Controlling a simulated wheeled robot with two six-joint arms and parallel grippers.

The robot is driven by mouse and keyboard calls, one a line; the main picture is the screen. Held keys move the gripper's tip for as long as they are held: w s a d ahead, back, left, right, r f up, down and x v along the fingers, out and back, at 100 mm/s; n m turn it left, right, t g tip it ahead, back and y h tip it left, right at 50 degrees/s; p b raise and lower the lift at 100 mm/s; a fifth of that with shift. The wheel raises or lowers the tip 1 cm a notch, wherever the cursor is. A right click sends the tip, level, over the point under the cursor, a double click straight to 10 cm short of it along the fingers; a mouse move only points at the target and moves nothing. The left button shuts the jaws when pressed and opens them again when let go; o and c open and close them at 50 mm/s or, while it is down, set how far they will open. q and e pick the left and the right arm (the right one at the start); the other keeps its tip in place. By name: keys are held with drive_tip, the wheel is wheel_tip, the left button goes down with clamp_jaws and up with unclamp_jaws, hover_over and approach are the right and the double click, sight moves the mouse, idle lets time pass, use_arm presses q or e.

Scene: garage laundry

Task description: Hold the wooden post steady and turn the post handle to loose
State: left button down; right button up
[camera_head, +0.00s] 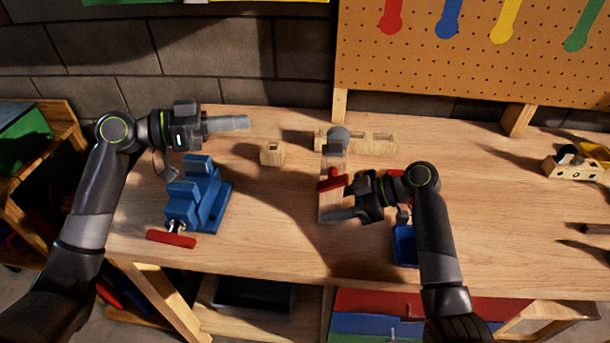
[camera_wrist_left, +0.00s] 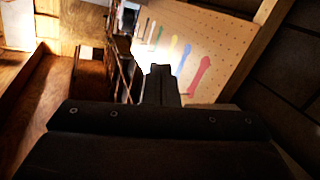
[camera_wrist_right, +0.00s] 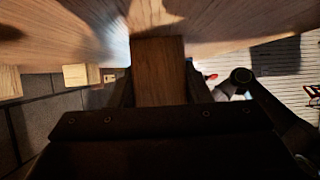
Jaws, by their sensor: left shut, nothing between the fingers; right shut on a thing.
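The wooden post (camera_head: 331,207) is a pale piece standing out from the middle of the workbench, with a grey round-topped part (camera_head: 338,137) at its far end. A red handle (camera_head: 331,183) crosses its side. My right gripper (camera_head: 336,199) is shut on the post, near the red handle. In the right wrist view the post (camera_wrist_right: 158,70) fills the gap between the fingers. Part of the post is hidden behind my right gripper. My left gripper (camera_head: 243,122) is shut and empty, held above the back left of the bench, apart from the post and pointing right.
A blue vise (camera_head: 207,199) with a red bar (camera_head: 171,239) stands at the bench's left. A small wooden block (camera_head: 271,153) and a wooden rack (camera_head: 372,143) sit behind. A blue tray (camera_head: 405,247) is near the front edge; a wooden plane (camera_head: 573,168) is far right.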

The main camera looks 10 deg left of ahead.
use_arm(q)
drive_tip(key=s+d+m+g, duration=0.2)
drive_tip(key=s+m+g, duration=0.4)
drive_tip(key=m, duration=0.1)
approach(328, 184)
drive_tip(key=d+r, duration=0.3)
drive_tip(key=d, duration=0.1)
drive_tip(key=f, duration=0.1)
drive_tip(key=d+f, duration=0.1)
drive_tip(key=f, duration=0.1)
drive_tip(key=shift+d+y, duration=0.2)
drive_tip(key=shift+y, duration=0.2)
drive_tip(key=shift+d+f, duration=0.2)
drive_tip(key=shift+f, duration=0.2)
